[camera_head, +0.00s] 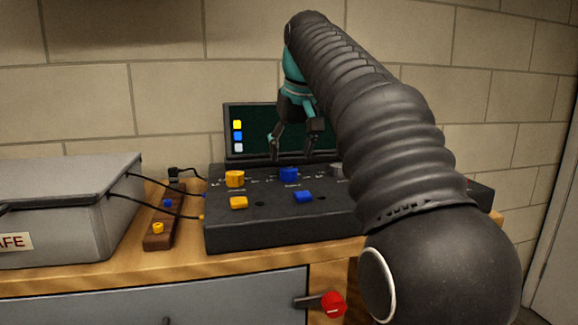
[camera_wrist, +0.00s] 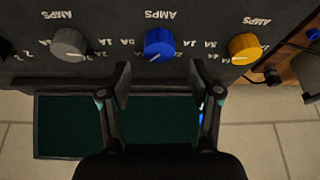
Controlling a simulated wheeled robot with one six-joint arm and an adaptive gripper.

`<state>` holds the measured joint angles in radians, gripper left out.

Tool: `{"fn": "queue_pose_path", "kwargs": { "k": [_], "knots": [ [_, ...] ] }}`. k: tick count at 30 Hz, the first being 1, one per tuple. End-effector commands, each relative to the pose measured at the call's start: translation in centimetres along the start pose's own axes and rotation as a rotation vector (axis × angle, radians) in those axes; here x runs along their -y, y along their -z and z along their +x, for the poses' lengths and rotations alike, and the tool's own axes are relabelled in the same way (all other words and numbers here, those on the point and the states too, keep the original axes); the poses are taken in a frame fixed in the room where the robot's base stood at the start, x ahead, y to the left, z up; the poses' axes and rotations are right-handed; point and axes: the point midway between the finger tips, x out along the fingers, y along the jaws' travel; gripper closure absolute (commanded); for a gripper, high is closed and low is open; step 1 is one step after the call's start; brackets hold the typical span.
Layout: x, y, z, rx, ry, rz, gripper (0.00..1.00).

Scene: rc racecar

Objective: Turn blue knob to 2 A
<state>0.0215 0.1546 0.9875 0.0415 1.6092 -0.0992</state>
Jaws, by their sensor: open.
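The blue knob (camera_head: 289,174) stands on the dark control box (camera_head: 225,235), in the back row between a yellow knob (camera_head: 235,179) and a grey knob (camera_head: 336,170). In the wrist view the blue knob (camera_wrist: 159,44) shows upside-down "AMPS" and number labels around it. A light mark shows on its lower edge there; its exact setting is hard to read. My gripper (camera_head: 292,150) is open and empty above and behind the knob, pointing down. In the wrist view its fingertips (camera_wrist: 160,80) are spread to either side of the knob's line, apart from it.
A dark screen (camera_head: 262,130) stands just behind the box. A grey case (camera_head: 65,200) with cables stands left, and a red-knobbed lever (camera_head: 333,304) is below the table edge.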

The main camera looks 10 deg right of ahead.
Motion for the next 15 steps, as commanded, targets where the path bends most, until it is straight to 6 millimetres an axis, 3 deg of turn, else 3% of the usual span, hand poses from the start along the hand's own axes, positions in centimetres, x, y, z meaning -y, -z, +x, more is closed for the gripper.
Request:
{"fn": "queue_pose_path", "kwargs": {
  "k": [6, 15],
  "knots": [
    [0.0, 0.0, 3.1, 0.001, 0.0, 0.0, 0.37],
    [0.0, 0.0, 4.5, 0.0, 0.0, 0.0, 0.37]
  ]
}}
